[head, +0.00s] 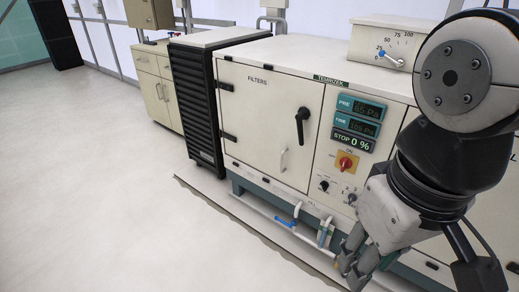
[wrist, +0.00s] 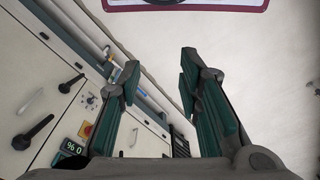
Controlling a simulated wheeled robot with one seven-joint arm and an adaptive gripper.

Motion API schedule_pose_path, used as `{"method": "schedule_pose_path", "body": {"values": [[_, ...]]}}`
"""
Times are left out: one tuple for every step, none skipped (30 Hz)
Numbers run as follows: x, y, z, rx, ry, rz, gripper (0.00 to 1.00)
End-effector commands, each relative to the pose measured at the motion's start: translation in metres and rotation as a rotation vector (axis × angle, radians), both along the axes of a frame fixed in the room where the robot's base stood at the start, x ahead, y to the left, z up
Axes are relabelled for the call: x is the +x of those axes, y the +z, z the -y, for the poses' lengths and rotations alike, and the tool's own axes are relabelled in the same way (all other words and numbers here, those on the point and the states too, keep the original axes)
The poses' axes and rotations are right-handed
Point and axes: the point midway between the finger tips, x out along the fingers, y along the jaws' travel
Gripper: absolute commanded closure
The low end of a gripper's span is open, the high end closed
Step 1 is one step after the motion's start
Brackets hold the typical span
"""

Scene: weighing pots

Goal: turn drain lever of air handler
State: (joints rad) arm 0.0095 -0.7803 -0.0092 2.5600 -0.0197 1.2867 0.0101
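The air handler (head: 265,120) is a cream cabinet with a black door handle and a control panel. A small blue lever (head: 286,221) sits on the white drain pipe (head: 255,207) low along its front, and I take it as the drain lever. It lies roughly along the pipe. My gripper (head: 356,268) is low in front of the cabinet, to the right of the lever and apart from it. In the wrist view its two fingers (wrist: 159,78) are spread with nothing between them.
A black-sided cabinet (head: 195,105) stands left of the air handler, with a drawer unit (head: 158,92) beyond. The red and yellow switch (head: 346,162) is above my gripper. Open pale floor (head: 100,210) lies in front. A red-edged panel (wrist: 200,8) tops the wrist view.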

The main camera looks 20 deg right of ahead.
Motion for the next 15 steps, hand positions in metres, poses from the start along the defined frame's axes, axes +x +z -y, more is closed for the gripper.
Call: {"method": "schedule_pose_path", "body": {"values": [[0.0001,0.0000,0.0000,0.000,0.000,0.000,0.68],[0.0001,0.0000,0.0000,0.000,0.000,0.000,0.68],[0.0001,0.0000,0.0000,0.000,0.000,0.000,0.68],[0.0001,0.0000,0.0000,0.000,0.000,0.000,0.68],[0.0001,0.0000,0.0000,0.000,0.000,0.000,0.68],[0.0001,0.0000,0.0000,0.000,0.000,0.000,0.68],[0.0001,0.0000,0.0000,0.000,0.000,0.000,0.68],[0.0001,0.0000,0.0000,0.000,0.000,0.000,0.68],[0.0001,0.0000,0.0000,0.000,0.000,0.000,0.68],[0.0001,0.0000,0.0000,0.000,0.000,0.000,0.68],[0.0001,0.0000,0.0000,0.000,0.000,0.000,0.68],[0.0003,-0.0001,0.0000,0.000,0.000,0.000,0.68],[0.0012,-0.0001,0.0001,0.000,-0.001,0.000,0.68],[0.0030,-0.0002,0.0004,0.000,-0.003,0.000,0.68],[0.0068,-0.0004,0.0009,0.001,-0.007,-0.001,0.68]]}}
